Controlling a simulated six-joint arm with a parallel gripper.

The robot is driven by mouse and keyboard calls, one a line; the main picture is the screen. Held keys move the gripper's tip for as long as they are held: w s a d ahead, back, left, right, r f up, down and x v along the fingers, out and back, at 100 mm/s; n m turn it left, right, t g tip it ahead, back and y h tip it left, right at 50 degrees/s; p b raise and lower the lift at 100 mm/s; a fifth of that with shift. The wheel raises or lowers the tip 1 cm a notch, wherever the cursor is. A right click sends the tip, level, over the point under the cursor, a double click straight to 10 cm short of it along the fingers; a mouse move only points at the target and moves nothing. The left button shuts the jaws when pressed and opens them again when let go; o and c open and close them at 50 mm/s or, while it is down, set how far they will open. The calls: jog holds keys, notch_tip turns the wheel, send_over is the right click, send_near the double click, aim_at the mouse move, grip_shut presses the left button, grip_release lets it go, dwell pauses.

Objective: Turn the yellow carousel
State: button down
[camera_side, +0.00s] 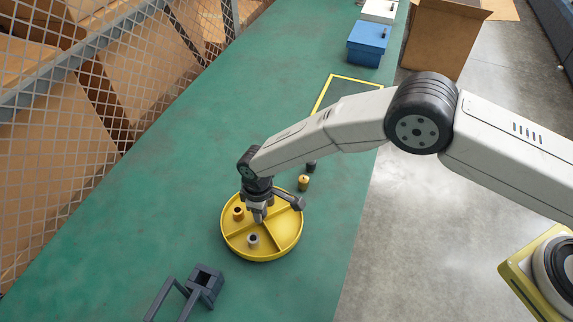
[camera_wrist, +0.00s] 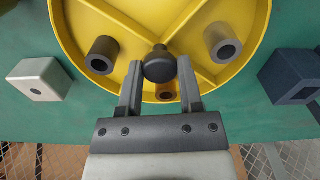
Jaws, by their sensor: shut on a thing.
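The yellow carousel (camera_side: 277,245) is a round, rimmed tray split by dividers, lying flat on the green bench. It fills the upper part of the wrist view (camera_wrist: 262,25). My gripper (camera_side: 258,213) is over the carousel, pointing down. In the wrist view, my gripper (camera_wrist: 160,72) has its two fingers on either side of a dark round knob (camera_wrist: 160,64) near where the dividers meet, and is shut on it. Hollow cylinders stand in the compartments: a dark one (camera_wrist: 102,55), a grey-brown one (camera_wrist: 222,42) and a copper one (camera_wrist: 166,92), partly hidden by the knob.
A dark blue-grey fixture (camera_side: 205,283) stands near the carousel's front left. A pale block (camera_wrist: 38,80) shows in the wrist view. A wire fence (camera_side: 120,70) borders the bench's left side.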

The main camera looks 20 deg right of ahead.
jog(key=shift+n, duration=3.5)
jog(key=shift+r+n, duration=0.1)
jog(key=shift+n, duration=0.4)
jog(key=shift+c, duration=1.2)
grip_release()
jog(key=shift+r, duration=3.9)
